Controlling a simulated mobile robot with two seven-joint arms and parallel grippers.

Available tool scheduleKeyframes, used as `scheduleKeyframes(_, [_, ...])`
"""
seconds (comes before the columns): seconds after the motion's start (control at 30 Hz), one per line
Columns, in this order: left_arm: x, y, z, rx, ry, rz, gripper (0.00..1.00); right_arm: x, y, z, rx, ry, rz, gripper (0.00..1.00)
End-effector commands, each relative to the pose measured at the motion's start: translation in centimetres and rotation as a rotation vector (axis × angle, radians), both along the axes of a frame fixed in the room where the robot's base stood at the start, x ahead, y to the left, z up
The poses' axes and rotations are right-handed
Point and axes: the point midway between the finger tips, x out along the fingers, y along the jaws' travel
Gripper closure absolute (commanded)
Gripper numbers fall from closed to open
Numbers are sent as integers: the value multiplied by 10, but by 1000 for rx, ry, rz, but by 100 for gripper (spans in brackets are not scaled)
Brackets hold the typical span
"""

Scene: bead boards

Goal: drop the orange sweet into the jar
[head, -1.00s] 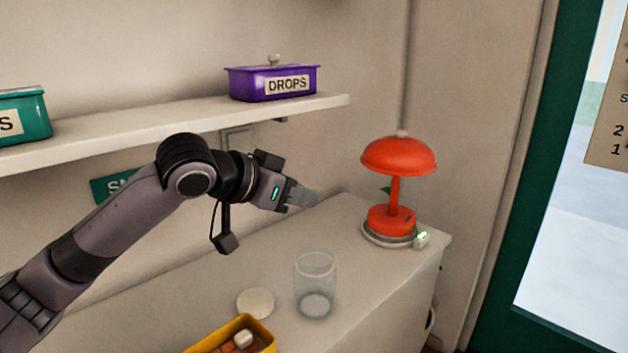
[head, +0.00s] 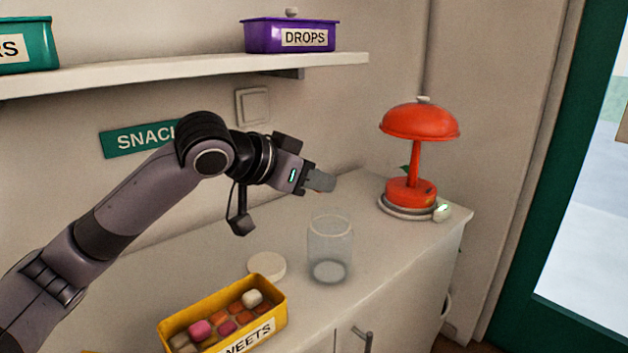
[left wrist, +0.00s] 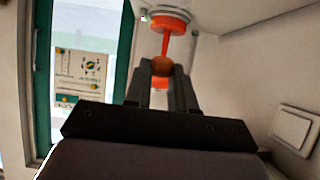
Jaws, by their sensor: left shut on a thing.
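My left gripper (head: 320,181) is shut on the orange sweet (left wrist: 162,66), which shows between the fingertips in the left wrist view. In the head view the fingers hide the sweet. The jar (head: 330,245) is clear glass, open, upright and looks empty on the counter. In the head view the fingertips are a little above its rim, apart from it. The jar is not seen in the left wrist view. My right gripper is not in view.
A round white lid (head: 267,265) lies left of the jar. A yellow sweets box (head: 178,318) holds several sweets. A red lamp (head: 418,122) stands right of the gripper. A shelf (head: 190,73) with a purple drops tin (head: 265,36) runs above.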

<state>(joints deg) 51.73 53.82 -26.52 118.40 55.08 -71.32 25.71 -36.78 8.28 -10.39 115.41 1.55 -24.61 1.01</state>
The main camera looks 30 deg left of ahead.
Motion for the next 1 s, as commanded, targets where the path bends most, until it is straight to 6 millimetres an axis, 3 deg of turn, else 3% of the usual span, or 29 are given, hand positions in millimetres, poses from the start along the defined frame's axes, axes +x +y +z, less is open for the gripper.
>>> scheduleKeyframes(0.27, [0, 0, -1, 0, 0, 0, 100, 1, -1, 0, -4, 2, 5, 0])
scheduleKeyframes(0.3, [0, 0, -1, 0, 0, 0, 69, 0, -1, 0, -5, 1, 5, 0])
scheduleKeyframes(0.37, [0, 0, -1, 0, 0, 0, 50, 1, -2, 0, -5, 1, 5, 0])
scheduleKeyframes(0.4, [0, 0, -1, 0, 0, 0, 46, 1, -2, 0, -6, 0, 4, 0])
scheduleKeyframes(0.73, [-3, 2, 1, 1, -2, 1, 46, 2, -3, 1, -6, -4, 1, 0])
scheduleKeyframes(1.0, [-37, 14, 21, 3, -2, 3, 46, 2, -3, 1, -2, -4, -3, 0])
